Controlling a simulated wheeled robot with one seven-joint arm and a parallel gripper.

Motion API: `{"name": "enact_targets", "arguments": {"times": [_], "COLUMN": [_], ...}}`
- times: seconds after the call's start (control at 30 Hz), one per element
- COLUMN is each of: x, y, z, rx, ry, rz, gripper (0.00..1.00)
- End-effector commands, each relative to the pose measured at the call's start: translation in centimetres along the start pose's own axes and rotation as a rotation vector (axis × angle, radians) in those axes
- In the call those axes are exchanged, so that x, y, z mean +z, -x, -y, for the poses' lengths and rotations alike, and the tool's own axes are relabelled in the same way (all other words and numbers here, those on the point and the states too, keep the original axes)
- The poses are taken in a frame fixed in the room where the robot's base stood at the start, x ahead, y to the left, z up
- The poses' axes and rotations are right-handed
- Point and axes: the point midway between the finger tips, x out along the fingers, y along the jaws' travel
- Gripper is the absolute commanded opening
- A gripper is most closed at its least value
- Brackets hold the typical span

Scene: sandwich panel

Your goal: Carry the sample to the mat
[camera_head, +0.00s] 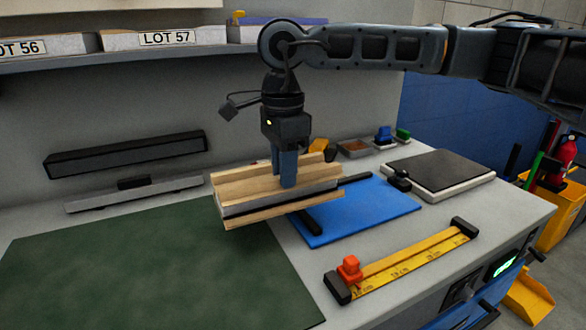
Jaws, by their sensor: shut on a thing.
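The sample, a sandwich panel (243,184) with pale wood faces, a grey core and a dark band, is in the grip of my gripper (288,178). The blue fingers are shut on its middle, pointing down. It appears slightly tilted, over the left part of a flat blue board (385,205) and near the right edge of a dark green mat (135,270). The green mat lies flat and bare at the front left. The panel hides part of the blue board; its height above the surface is hard to tell.
Black bars (311,221) lie on the blue board. A yellow ruler gauge (410,262) with an orange slider (349,268) lies in front. A black-topped scale-like plate (440,172) is at right. A dark bar (125,155) and a shelf (120,57) with labelled boxes are behind.

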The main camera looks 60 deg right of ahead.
Motion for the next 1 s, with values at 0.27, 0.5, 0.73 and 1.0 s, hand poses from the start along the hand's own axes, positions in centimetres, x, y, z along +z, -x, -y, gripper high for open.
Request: {"name": "enact_targets", "arguments": {"times": [0.27,0.5,0.73,1.0], "x": [1.8,3.4,4.7,4.9], "y": [0.0,0.0,0.0,0.1], "z": [0.0,-0.1,-0.2,-0.2], "rx": [-0.002,-0.001,-0.002,-0.001], "ry": [0.002,0.002,0.002,0.000], "rz": [-0.001,0.000,0.000,0.000], "gripper": [0.00,0.00,0.00,0.00]}}
